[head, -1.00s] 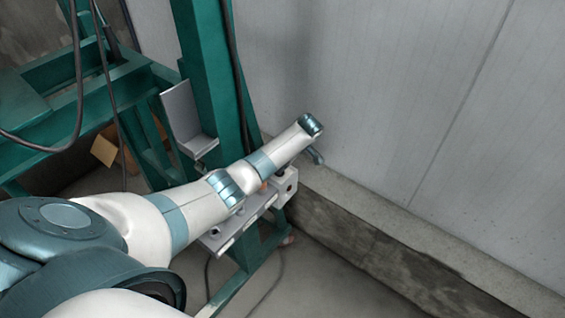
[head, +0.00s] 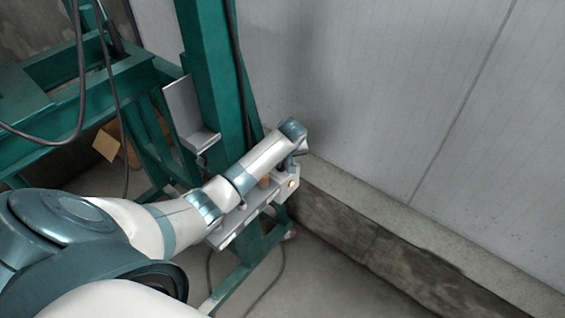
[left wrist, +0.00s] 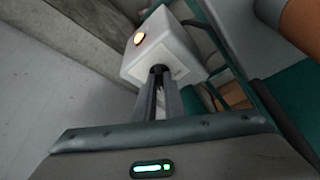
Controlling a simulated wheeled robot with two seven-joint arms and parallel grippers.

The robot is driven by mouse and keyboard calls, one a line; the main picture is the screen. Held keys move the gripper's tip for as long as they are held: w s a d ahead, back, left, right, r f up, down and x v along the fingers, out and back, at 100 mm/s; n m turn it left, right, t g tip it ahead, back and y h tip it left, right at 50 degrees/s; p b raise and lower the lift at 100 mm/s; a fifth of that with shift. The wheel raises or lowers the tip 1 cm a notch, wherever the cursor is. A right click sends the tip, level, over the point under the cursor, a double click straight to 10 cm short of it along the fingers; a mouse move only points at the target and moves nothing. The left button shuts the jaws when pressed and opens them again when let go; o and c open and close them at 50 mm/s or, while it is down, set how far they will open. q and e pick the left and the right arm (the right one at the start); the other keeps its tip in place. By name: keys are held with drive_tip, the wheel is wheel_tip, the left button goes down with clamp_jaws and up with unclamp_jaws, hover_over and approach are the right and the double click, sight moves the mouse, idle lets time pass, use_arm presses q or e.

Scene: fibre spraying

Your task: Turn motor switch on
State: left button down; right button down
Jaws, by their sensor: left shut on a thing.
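The motor switch box (head: 287,190) is a small white box on the green frame, right of centre in the head view. My right gripper is not in view.
A green steel post (head: 215,80) with a grey bracket (head: 190,115) rises left of my forearm. Black cables hang at the left. A grey wall (head: 400,80) and concrete ledge (head: 420,235) bound the right side.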

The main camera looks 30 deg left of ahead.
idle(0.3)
use_arm(q)
drive_tip(key=c, duration=1.8)
unclamp_jaws()
drive_tip(key=shift+c, duration=0.2)
drive_tip(key=shift+r, duration=0.1)
drive_tip(key=v, duration=1.7)
drive_tip(key=shift+r+b, duration=0.15)
drive_tip(key=shift+b, duration=0.3)
